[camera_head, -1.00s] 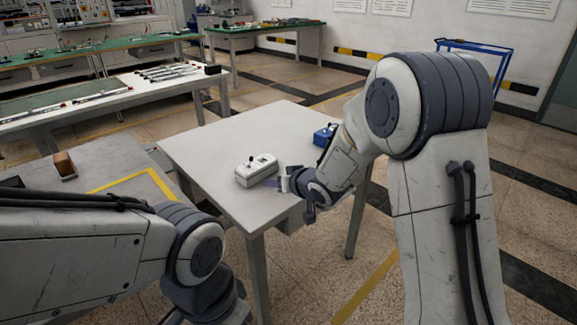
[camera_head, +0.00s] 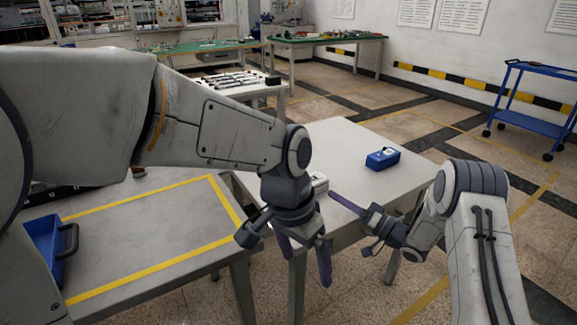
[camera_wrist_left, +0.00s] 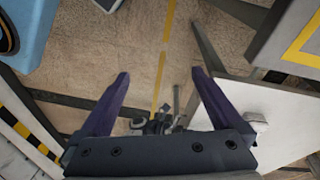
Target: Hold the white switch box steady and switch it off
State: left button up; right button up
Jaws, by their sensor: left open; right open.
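The white switch box (camera_head: 320,183) is on the grey table (camera_head: 362,138), mostly hidden behind my left wrist in the head view; its switch position cannot be seen. A small pale part, likely of the box, shows at the right in the left wrist view (camera_wrist_left: 258,122). My left gripper (camera_head: 308,267) is open and empty, pointing down in front of the table's near edge, nearer to me than the box. Its two purple fingers are wide apart in the left wrist view (camera_wrist_left: 158,88). My right gripper (camera_head: 350,222) is open at the table's right front, one purple finger pointing at the box.
A blue switch box (camera_head: 382,159) stands further back on the same table. A yellow-marked table (camera_head: 150,240) with a blue tray (camera_head: 42,245) is at the left. A blue trolley (camera_head: 535,122) stands far right. Floor is clear right of the table.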

pick_arm(q)
jog(key=w+a+m+t+h, duration=0.1)
jog(key=w+a, duration=0.3)
jog(key=w, duration=1.1)
jog(key=w+a+m+t, duration=0.1)
jog(key=w+a, duration=0.3)
jog(key=w, duration=1.1)
jog(key=x, duration=1)
jog(key=shift+w+d, duration=0.25)
jog(key=shift+d, duration=0.15)
